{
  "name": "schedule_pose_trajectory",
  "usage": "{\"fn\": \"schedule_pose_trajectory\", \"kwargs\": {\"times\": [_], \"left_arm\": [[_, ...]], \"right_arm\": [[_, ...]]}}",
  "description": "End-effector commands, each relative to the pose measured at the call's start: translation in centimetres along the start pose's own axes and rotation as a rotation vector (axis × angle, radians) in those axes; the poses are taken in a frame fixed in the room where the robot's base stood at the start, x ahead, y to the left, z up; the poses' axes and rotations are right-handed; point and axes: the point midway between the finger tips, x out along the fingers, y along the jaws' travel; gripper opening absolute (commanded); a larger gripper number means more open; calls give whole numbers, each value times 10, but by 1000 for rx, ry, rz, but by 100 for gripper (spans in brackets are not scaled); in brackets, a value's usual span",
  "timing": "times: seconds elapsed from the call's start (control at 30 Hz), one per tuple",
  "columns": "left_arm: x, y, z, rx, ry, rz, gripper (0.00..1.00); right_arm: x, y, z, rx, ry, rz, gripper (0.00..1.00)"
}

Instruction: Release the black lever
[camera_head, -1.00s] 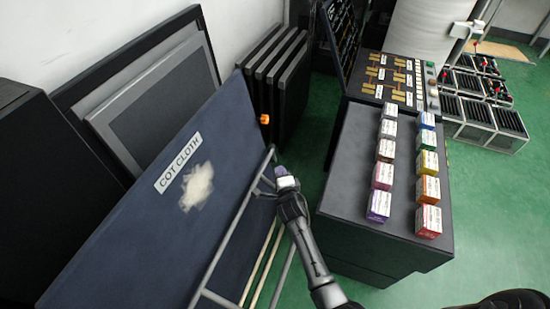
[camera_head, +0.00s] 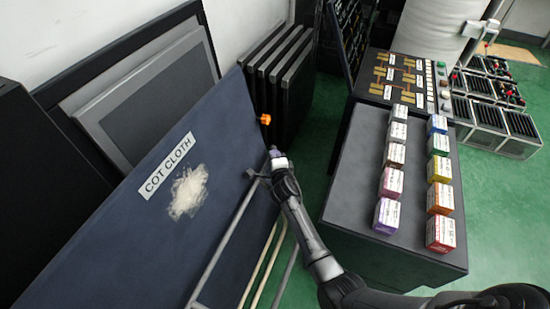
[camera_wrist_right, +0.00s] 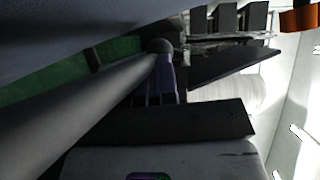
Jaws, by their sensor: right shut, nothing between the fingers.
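My right gripper (camera_head: 274,155) is shut and empty, beside the blue panel labelled "COT CLOTH" (camera_head: 120,225). It is just above the upper end of a grey metal rail frame (camera_head: 222,245). A small dark piece (camera_head: 253,173) sits at that rail end, close to the gripper; I cannot tell for sure whether it is the black lever. In the right wrist view, the purple-grey fingers (camera_wrist_right: 163,70) are close to the rounded end of a grey rod (camera_wrist_right: 105,90); contact is unclear. My left gripper is not in view.
An orange knob (camera_head: 265,119) is at the panel's far edge, before dark upright slabs (camera_head: 275,75). To the right stands a dark cabinet (camera_head: 345,165) bearing two rows of coloured boxes and a switch panel (camera_head: 400,82).

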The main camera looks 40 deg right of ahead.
Motion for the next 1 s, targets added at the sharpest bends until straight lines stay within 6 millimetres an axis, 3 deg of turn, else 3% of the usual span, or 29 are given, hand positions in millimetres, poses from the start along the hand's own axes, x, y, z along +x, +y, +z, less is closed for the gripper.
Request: {"fn": "schedule_pose_trajectory", "kwargs": {"times": [0.33,1.0], "left_arm": [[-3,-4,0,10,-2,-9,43],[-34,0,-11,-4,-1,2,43]], "right_arm": [[0,-2,0,5,1,6,0],[10,-10,-6,87,21,123,0]]}}
